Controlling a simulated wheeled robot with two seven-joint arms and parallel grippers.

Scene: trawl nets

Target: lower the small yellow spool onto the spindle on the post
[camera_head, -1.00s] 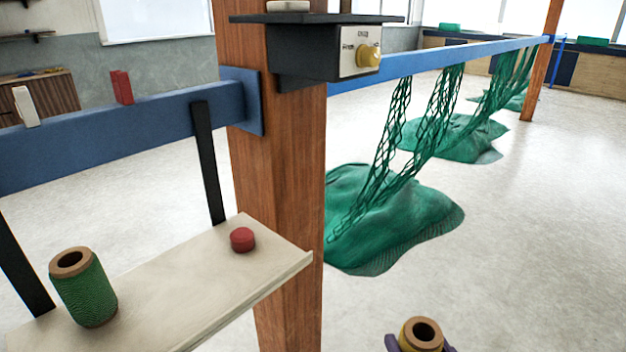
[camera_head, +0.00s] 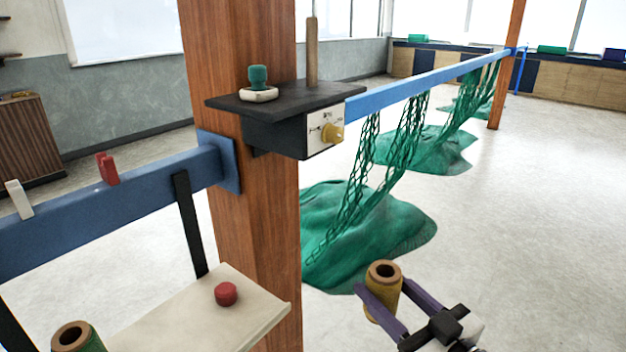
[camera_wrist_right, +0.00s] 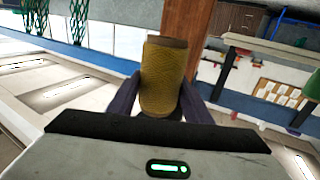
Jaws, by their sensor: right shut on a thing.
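The small yellow spool (camera_head: 384,288) is held upright in my right gripper (camera_head: 382,300), at the lower right of the head view, low and to the right of the wooden post (camera_head: 247,200). In the right wrist view the yellow spool (camera_wrist_right: 163,78) stands between the two purple fingers of the right gripper (camera_wrist_right: 160,97). The spindle (camera_head: 312,52) is a bare wooden peg standing up from the dark shelf (camera_head: 330,90) on the post. The held spool is apart from the spindle and below the shelf's height. My left gripper is not in view.
Below the shelf is a control box with a yellow knob (camera_head: 332,133). A teal item on a white dish (camera_head: 258,95) sits on the shelf. A pale ledge (camera_head: 190,315) holds a red puck (camera_head: 226,294) and a green spool (camera_head: 78,337). Green nets (camera_head: 365,230) hang from the blue rail.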

